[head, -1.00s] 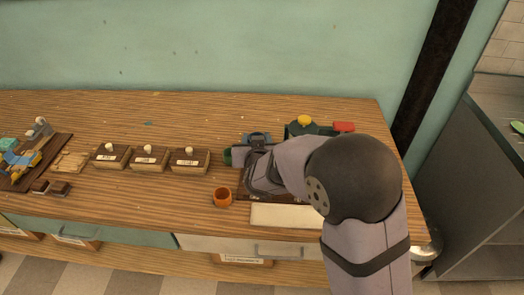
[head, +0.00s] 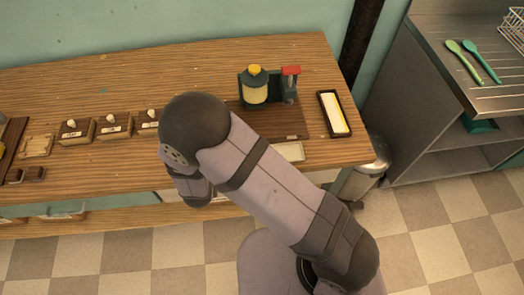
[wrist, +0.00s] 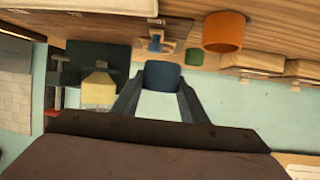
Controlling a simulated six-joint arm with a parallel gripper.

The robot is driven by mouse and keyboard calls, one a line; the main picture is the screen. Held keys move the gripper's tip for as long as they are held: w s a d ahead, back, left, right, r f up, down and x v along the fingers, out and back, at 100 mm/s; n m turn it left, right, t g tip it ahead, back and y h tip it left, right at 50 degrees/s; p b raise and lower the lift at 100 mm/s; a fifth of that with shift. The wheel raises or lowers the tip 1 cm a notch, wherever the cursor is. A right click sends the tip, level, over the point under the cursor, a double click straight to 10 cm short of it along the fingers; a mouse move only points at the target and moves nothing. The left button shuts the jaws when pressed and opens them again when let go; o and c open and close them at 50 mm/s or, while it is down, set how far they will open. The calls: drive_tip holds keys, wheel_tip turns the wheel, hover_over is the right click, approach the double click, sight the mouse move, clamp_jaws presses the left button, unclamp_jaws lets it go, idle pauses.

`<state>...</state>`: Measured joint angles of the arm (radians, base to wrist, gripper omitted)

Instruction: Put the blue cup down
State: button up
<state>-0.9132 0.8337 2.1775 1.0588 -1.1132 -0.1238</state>
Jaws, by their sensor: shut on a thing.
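The wrist view is upside down. In it the blue cup (wrist: 163,74) sits between the two fingertips of my gripper (wrist: 160,86), which is shut on it. An orange cup (wrist: 223,32) stands on the wooden counter to the right of the blue cup, apart from it. A small green cup-like thing (wrist: 194,57) is between them. In the head view my arm hides the gripper, the blue cup and the orange cup. I cannot tell how high the blue cup is above the counter.
On the counter (head: 200,62) stand a cream dispenser with yellow top (head: 255,88), a red-topped press (head: 291,84) and a black-framed tray (head: 334,113). Small labelled wooden boxes (head: 76,131) line the left. The counter's back strip is clear. A metal bin (head: 362,178) stands by its right end.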

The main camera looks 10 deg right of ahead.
drive_tip(key=d+m+h, duration=0.1)
drive_tip(key=d, duration=0.2)
drive_tip(key=s+d+m+g+h, duration=0.1)
drive_tip(key=d+m+h, duration=0.1)
drive_tip(key=s+d+m+h, duration=0.1)
drive_tip(key=d+h, duration=0.1)
drive_tip(key=d, duration=0.1)
drive_tip(key=shift+d+r+m+g, duration=0.3)
drive_tip(key=shift+d+r, duration=0.05)
drive_tip(key=shift+r, duration=0.05)
drive_tip(key=s+d+r+m+g+h, duration=0.2)
drive_tip(key=s+d+r+m+h, duration=0.1)
drive_tip(key=d, duration=0.3)
drive_tip(key=shift+w+d+f+p, duration=0.1)
drive_tip(key=shift+f+p, duration=0.05)
drive_tip(key=shift+f, duration=1.3)
drive_tip(key=shift+w+f+p, duration=0.1)
drive_tip(key=shift+f+p, duration=0.05)
drive_tip(key=shift+f, duration=1.3)
drive_tip(key=shift+f, duration=0.1)
drive_tip(key=shift+f+p, duration=0.3)
drive_tip(key=shift+f, duration=1.65)
drive_tip(key=shift+f, duration=0.15)
drive_tip(key=o, duration=1.1)
